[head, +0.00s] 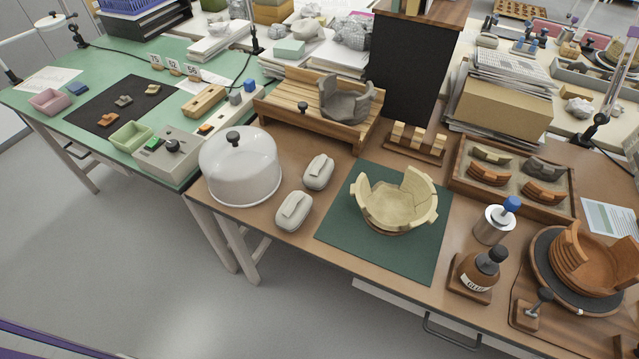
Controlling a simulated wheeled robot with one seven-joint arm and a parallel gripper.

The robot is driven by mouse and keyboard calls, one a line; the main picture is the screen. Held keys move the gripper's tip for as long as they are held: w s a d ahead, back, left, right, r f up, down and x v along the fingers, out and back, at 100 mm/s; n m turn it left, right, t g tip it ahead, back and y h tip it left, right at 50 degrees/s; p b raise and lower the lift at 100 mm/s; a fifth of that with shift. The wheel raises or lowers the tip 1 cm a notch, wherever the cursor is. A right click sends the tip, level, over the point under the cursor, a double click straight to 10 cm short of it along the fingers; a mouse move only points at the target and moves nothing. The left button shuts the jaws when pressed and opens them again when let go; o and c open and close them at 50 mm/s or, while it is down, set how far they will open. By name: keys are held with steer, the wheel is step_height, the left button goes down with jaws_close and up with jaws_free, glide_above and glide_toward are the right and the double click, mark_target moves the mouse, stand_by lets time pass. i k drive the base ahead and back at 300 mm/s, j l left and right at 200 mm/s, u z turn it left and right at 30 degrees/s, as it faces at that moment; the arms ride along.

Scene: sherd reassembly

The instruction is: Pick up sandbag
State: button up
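Two pale grey rounded pads, which look like the sandbags, lie on the brown table. One sandbag (318,172) is farther back, and the other sandbag (294,211) is nearer the table's front edge. Each has a raised strip along its top. They lie close together but apart, between the clear dome and the green mat. Nothing covers either one. My gripper is not in view.
A clear dome (240,168) with a black knob stands left of the sandbags. Right of them, a partly rebuilt cream bowl (395,203) sits on a green mat (340,237). A wooden slatted stand (285,108) holds a grey vessel behind. A brown glue bottle (475,272) stands front right.

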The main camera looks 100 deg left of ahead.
mark_target(293, 213)
steer(key=u, duration=2.25)
steer(key=k+j+z, duration=0.1)
steer(key=j+z, duration=0.15)
steer(key=z, duration=0.2)
steer(key=k+j+z, duration=0.15)
steer(key=z, duration=0.3)
steer(key=k+j+z, duration=0.15)
steer(key=z, duration=0.35)
